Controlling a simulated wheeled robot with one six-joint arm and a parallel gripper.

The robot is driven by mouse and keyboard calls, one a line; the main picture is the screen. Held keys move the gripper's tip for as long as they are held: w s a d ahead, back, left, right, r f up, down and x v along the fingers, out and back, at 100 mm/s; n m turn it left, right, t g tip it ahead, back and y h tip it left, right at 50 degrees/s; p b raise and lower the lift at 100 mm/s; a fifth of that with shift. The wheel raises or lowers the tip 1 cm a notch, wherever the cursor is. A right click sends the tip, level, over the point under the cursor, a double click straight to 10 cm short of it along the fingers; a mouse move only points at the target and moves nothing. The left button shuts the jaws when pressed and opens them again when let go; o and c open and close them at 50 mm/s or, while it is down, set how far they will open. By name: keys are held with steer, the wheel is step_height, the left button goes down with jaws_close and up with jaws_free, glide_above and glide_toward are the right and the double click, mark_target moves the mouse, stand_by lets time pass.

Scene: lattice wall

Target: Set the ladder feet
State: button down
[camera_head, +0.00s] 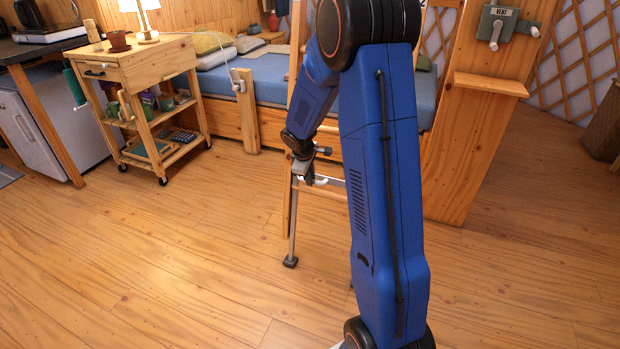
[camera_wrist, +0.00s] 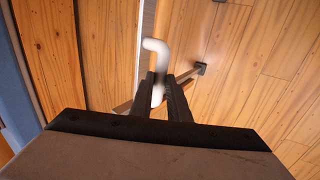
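The ladder stands at the bed's side, partly hidden behind my blue arm. Its wooden rail (camera_head: 287,205) has a metal leg (camera_head: 292,232) below, ending in a dark foot (camera_head: 290,262) at the floor. The foot also shows in the wrist view (camera_wrist: 201,68). My gripper (camera_head: 308,178) is at the ladder's lower part, above that foot. In the wrist view, a bent white handle (camera_wrist: 156,47) runs down between the black fingers of my gripper (camera_wrist: 161,80), which appear closed on it. The other leg is mostly hidden by my arm.
A wooden cart (camera_head: 150,68) with a lamp stands at the left. The bed (camera_head: 262,80) is behind the ladder. A wooden post (camera_head: 470,150) with a grey vent box (camera_head: 497,24) is at the right. The front floor (camera_head: 150,260) is clear.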

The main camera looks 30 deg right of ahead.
steer(key=shift+w+d+r, duration=0.15)
steer(key=shift+r, duration=0.9)
steer(key=shift+w+d+r, duration=0.2)
steer(key=shift+r, duration=0.8)
steer(key=shift+w+d+r, duration=0.15)
steer(key=shift+r, duration=0.9)
steer(key=c, duration=1.7)
jaws_free()
steer(key=shift+r, duration=0.1)
steer(key=shift+s, duration=0.1)
steer(key=v, duration=1.7)
steer(key=shift+r, duration=0.1)
